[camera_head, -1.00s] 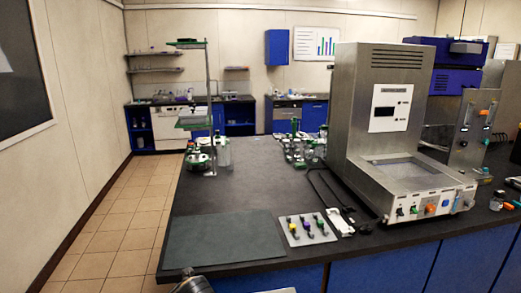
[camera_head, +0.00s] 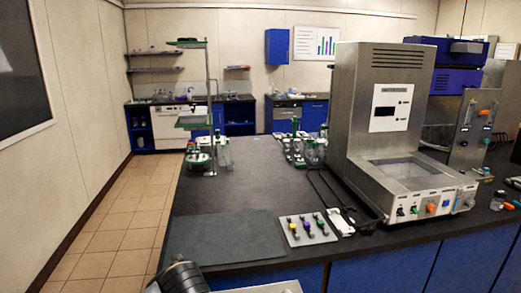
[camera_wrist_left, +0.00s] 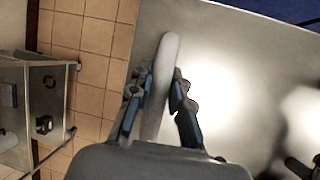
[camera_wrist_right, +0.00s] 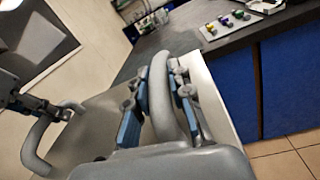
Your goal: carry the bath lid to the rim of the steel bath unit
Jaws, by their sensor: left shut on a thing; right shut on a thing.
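The bath lid is a flat grey metal plate with curved bar handles. Only its edge (camera_head: 262,287) shows at the bottom of the head view; its plate fills much of the left wrist view (camera_wrist_left: 225,45). My left gripper (camera_wrist_left: 160,88) is shut on one handle (camera_wrist_left: 167,55). My right gripper (camera_wrist_right: 158,90) is shut on the other handle (camera_wrist_right: 160,75). In the right wrist view my left gripper (camera_wrist_right: 50,108) shows at the far handle (camera_wrist_right: 38,145). The steel bath unit (camera_head: 350,110) stands on the bench at right, with its open rim (camera_head: 377,178) around a shallow basin.
A dark mat (camera_head: 225,237) and a grey tray with coloured pieces (camera_head: 307,230) lie near the bench's front edge. A white item (camera_head: 340,222) and dark cables lie beside the bath unit. Green-and-glass apparatus (camera_head: 300,148) stands behind. The bench's middle left is clear.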

